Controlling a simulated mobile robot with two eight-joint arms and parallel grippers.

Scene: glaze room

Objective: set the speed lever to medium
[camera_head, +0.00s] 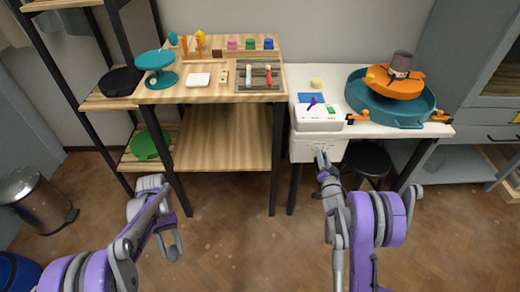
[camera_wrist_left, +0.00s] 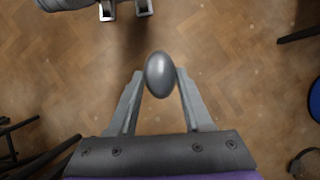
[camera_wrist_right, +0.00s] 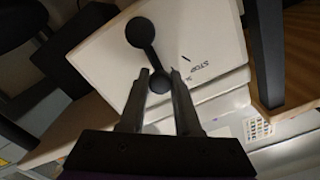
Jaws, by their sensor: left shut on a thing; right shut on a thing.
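The speed lever (camera_wrist_right: 148,55) is a black rod with a round end at each side, on the front of a white control box (camera_wrist_right: 205,40). The word STOP shows upside down on the panel, to the right of the lever in the right wrist view. My right gripper (camera_wrist_right: 162,78) is shut on the lever's lower knob. In the head view my right gripper (camera_head: 322,160) is at the box front (camera_head: 305,148), and the lever is too small to make out. My left gripper (camera_wrist_left: 160,78) is shut on a smooth grey egg-shaped thing (camera_wrist_left: 159,72), held above the floor.
A wooden table (camera_head: 205,95) with small tools stands to the left. The floor between is clear.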

